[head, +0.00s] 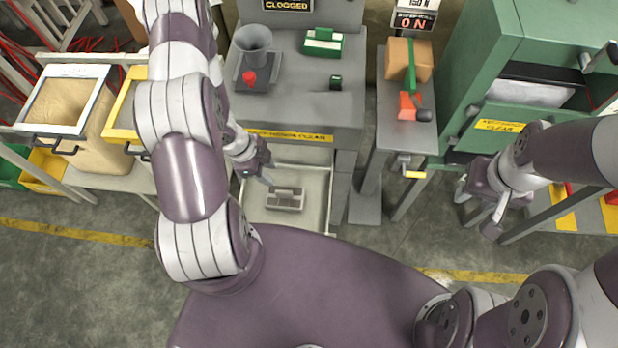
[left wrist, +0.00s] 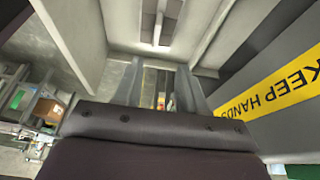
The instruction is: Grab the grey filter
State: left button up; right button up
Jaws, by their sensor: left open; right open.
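The grey filter (head: 285,199) is a small block with slots on top. In the head view it lies in the pale open drawer (head: 316,183) below the grey machine. My left gripper (head: 264,172) is open and empty, just above and left of the filter in the picture, over the drawer. In the left wrist view its two fingers (left wrist: 160,85) stand apart, with the pale drawer interior behind them. My right gripper (head: 478,207) is open and empty, far to the right, beside the green cabinet.
The grey machine (head: 310,100) bears a funnel (head: 253,45), a red knob and a green box. A yellow warning strip (head: 290,135) runs above the drawer. A narrow grey stand (head: 395,145) and the green cabinet (head: 480,65) are to the right. Sand-coloured bins (head: 62,105) are left.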

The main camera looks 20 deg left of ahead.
aim_at(282, 191)
pick_arm(q)
jog(key=x, duration=0.4)
jog(key=s+x, duration=0.1)
jog(key=x, duration=0.2)
jog(key=shift+s+f, duration=0.1)
jog(key=shift+f, duration=0.05)
jog(key=x, duration=0.4)
jog(key=shift+a+f, duration=0.1)
jog(key=shift+a, duration=0.2)
jog(key=shift+d+f, duration=0.1)
jog(key=shift+f, duration=0.15)
jog(key=shift+d, duration=0.1)
grip_shut()
pick_arm(e)
jog(key=shift+s+a+r, duration=0.25)
jog(key=shift+s+a, duration=0.25)
jog(key=shift+s, duration=0.3)
